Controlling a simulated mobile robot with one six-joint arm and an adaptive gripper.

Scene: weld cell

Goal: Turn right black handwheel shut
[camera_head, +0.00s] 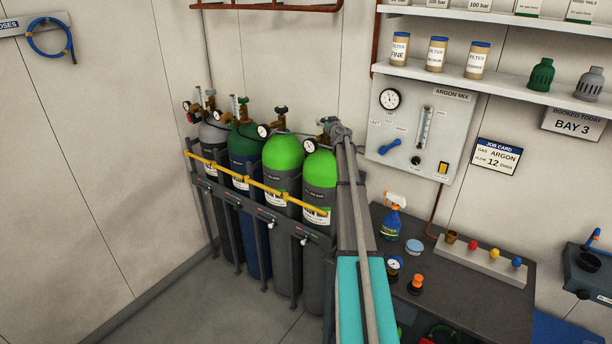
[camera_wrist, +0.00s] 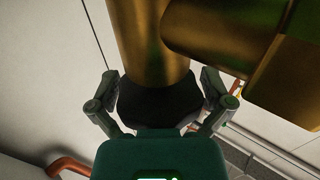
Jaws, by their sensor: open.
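In the wrist view a black handwheel (camera_wrist: 158,102) sits at the end of a brass valve body (camera_wrist: 150,40). My gripper (camera_wrist: 160,88) is open, with one finger on each side of the handwheel; I cannot tell whether either finger touches it. In the head view my gripper (camera_head: 331,126) is at the top of the rightmost green-topped cylinder (camera_head: 319,170), and my arm hides most of that valve and its handwheel. The other green-topped cylinder (camera_head: 282,155), to its left, has a black handwheel (camera_head: 281,110) in plain sight.
A dark green cylinder (camera_head: 243,143) and a grey one (camera_head: 212,133) stand further left. A yellow bar (camera_head: 250,182) crosses the cylinders' front. Pressure gauges (camera_head: 309,146) stick out near the valves. The argon panel (camera_head: 420,130) and a bench (camera_head: 450,290) are on the right.

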